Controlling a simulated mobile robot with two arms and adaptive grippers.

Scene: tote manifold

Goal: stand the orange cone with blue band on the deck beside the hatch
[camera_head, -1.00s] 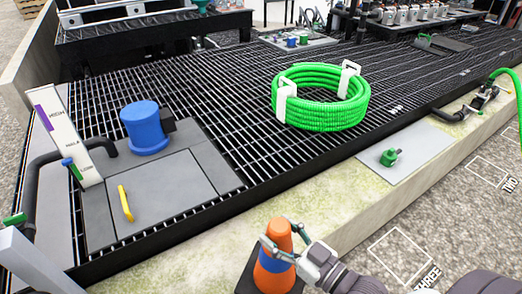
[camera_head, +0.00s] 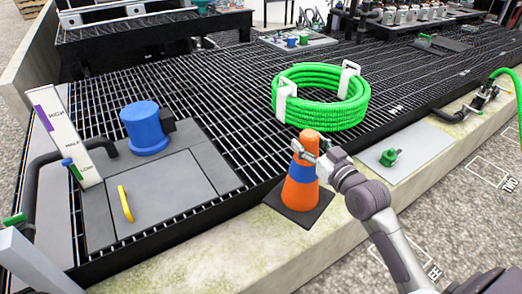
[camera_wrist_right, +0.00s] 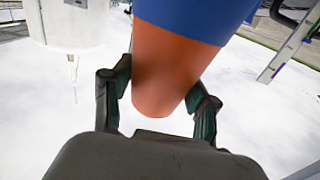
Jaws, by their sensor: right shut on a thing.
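The orange cone with a blue band (camera_head: 300,186) is upright on a dark square base, in the head view's lower middle, over the ledge and the deck's near edge. My right gripper (camera_head: 308,152) is shut on its upper part. In the right wrist view the cone (camera_wrist_right: 170,65) sits between the two fingers (camera_wrist_right: 158,105). I cannot tell whether the base touches anything. The hatch (camera_head: 165,185) is a grey panel with a yellow handle (camera_head: 125,203), set in the dark grated deck (camera_head: 225,110) to the left of the cone. My left gripper is not in view.
A blue capped cylinder (camera_head: 146,127) stands at the hatch's back edge. A coiled green hose (camera_head: 322,97) lies on the grating behind the cone. A grey plate with a green valve (camera_head: 390,157) is to the right. Bare grating lies between hatch and hose.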

